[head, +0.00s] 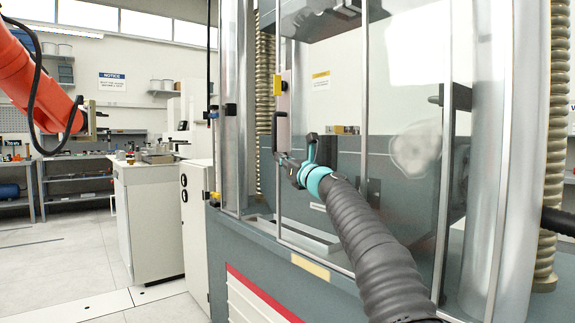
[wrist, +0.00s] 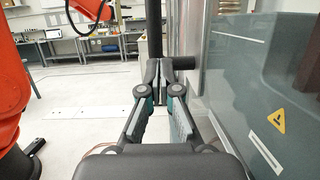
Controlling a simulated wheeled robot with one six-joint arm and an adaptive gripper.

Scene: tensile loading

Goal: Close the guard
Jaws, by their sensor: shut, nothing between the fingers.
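The guard (head: 405,75) is a clear panel in a metal frame on the front of the grey testing machine. In the wrist view its pane (wrist: 245,85) runs along the right side and bears a yellow warning triangle. A black upright handle (head: 275,128) is on the guard's left edge; it also shows in the wrist view (wrist: 154,32) just beyond the fingertips. My gripper (head: 284,161) is shut and empty, at the handle's lower end. In the wrist view my fingertips (wrist: 164,70) overlap the handle; I cannot tell whether they touch. I cannot tell how far the guard stands open.
An orange robot arm (head: 35,75) hangs at the left, and its body (wrist: 12,95) is close at left in the wrist view. A white cabinet (head: 150,215) stands left of the machine. Clear floor (head: 70,255) lies left of it.

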